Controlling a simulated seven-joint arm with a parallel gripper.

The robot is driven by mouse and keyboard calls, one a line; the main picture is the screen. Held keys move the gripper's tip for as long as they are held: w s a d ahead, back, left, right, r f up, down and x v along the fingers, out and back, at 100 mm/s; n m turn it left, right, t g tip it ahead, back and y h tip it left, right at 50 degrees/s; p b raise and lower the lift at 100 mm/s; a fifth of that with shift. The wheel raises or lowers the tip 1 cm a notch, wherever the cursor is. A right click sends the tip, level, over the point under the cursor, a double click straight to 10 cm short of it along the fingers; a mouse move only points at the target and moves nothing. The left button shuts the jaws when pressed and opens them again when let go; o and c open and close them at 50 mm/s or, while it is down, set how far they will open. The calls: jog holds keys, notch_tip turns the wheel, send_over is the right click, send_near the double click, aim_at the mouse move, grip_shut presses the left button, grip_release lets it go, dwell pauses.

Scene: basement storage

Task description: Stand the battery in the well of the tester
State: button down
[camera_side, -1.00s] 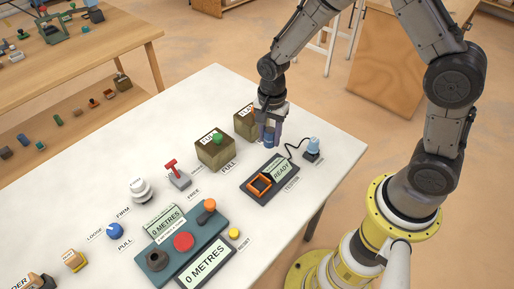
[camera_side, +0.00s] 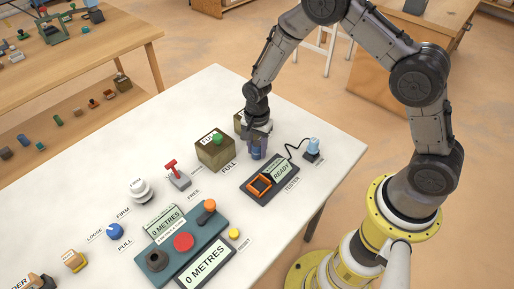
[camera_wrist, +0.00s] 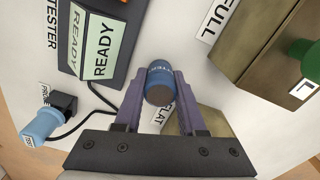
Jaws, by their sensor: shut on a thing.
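My gripper (camera_side: 257,152) is shut on the blue battery (camera_wrist: 160,84), a short cylinder with a darker end. The wrist view shows it between the purple-grey fingers (camera_wrist: 156,92). In the side view the battery (camera_side: 256,155) is mostly covered by the fingers. It is roughly upright, and I cannot tell its height above the table. The tester (camera_side: 270,181) is a dark slab with an orange-rimmed square well (camera_side: 260,185) and a READY display (camera_side: 281,171). The battery is beyond the well, apart from it. The wrist view shows the tester's display (camera_wrist: 103,49) and little of the well.
A FULL box (camera_side: 215,155) with a green top stands left of my gripper. The FLAT box (camera_side: 239,121) is behind the gripper, partly hidden. A blue-topped probe (camera_side: 313,146) on a black cable stands right of the tester. A red lever (camera_side: 176,175) and console (camera_side: 182,245) lie further left.

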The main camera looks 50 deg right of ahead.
jog(key=shift+f, duration=0.2)
jog(key=c, duration=0.5)
grip_release()
notch_tip(320, 180, up, 13)
notch_tip(320, 180, up, 9)
jog(key=n+t, duration=0.1)
jog(key=n, duration=0.2)
send_over(256, 144)
jog(key=s+d, duration=0.1)
jog(key=s, duration=0.3)
jog(key=s+d+r+n+t, duration=0.1)
jog(key=s+r+n, duration=0.3)
jog(key=s, duration=0.6)
jog(key=s+d+r+n+t, duration=0.2)
jog(key=s+r+n, duration=0.3)
jog(key=s, duration=0.5)
jog(key=shift+s+r+n+t, duration=0.2)
jog(key=shift+r+n+t, duration=0.1)
jog(key=shift+n+t, duration=0.55)
jog(key=shift+o, duration=0.5)
jog(key=shift+s+f+n, duration=0.1)
jog(key=shift+s+n, duration=0.35)
